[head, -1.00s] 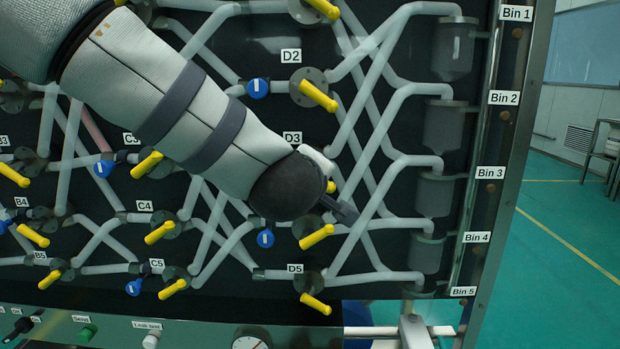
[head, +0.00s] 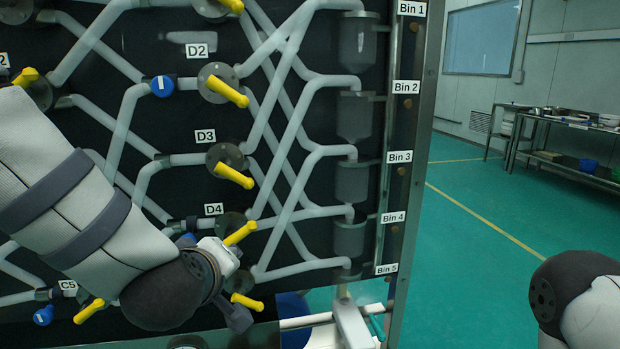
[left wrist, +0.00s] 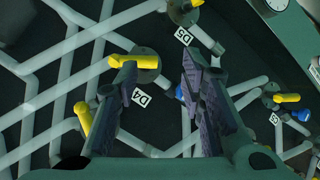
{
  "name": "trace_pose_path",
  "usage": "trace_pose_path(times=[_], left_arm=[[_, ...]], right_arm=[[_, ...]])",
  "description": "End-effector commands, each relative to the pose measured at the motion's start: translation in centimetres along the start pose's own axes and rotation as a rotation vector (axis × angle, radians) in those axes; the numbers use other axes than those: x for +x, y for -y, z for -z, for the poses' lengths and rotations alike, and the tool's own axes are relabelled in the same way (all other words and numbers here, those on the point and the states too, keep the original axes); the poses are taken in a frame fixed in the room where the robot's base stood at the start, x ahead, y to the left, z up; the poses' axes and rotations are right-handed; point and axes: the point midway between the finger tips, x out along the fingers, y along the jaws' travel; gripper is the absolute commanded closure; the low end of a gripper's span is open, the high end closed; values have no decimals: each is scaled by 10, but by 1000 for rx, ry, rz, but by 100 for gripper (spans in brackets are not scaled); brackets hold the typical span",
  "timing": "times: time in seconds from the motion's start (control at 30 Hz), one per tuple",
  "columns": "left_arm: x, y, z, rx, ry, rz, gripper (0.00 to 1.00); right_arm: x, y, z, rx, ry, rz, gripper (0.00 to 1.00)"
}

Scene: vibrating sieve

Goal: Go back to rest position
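My left arm comes in from the left in the head view and crosses the lower part of the valve board. My left gripper (head: 236,314) is low, in front of the board near the D4 and D5 valves. In the left wrist view my left gripper (left wrist: 158,67) has its two dark fingers spread apart with nothing between them. A yellow handle (left wrist: 133,64) shows just beyond the left finger. I cannot tell whether the finger touches it. Part of my right arm shows at the lower right of the head view; its gripper is out of view.
The board carries pale pipes, yellow handles such as the D3 handle (head: 234,176), and a blue knob (head: 163,86). Grey bins (head: 352,182) line its right side, beside a metal frame edge (head: 412,170). Green floor (head: 480,260) is open to the right, with a metal table (head: 570,150) behind.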

Motion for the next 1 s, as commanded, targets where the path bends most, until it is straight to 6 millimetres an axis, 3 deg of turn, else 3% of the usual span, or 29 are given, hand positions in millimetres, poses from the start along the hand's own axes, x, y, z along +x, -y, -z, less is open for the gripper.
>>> trace_pose_path(times=[0.03,0.1,0.23,0.3,0.4,0.5,0.6,0.67,1.0], left_arm=[[14,40,-34,83,81,62,64],[22,93,-79,203,200,127,64],[7,196,-157,405,450,234,64],[-16,249,-195,502,600,281,64],[-61,314,-236,616,807,331,64],[-104,359,-260,691,972,360,64],[-132,382,-272,731,1073,372,64],[-141,388,-275,741,1102,373,64],[-143,390,-276,744,1110,373,64]], right_arm=[[1,0,-1,0,3,0,64],[1,0,-1,0,3,0,64],[1,0,0,0,2,0,64],[0,0,0,0,2,0,64],[0,0,0,0,1,0,64],[0,0,0,0,1,0,64],[0,0,0,0,1,0,64],[0,0,0,0,1,0,64],[0,0,0,0,1,0,64]])
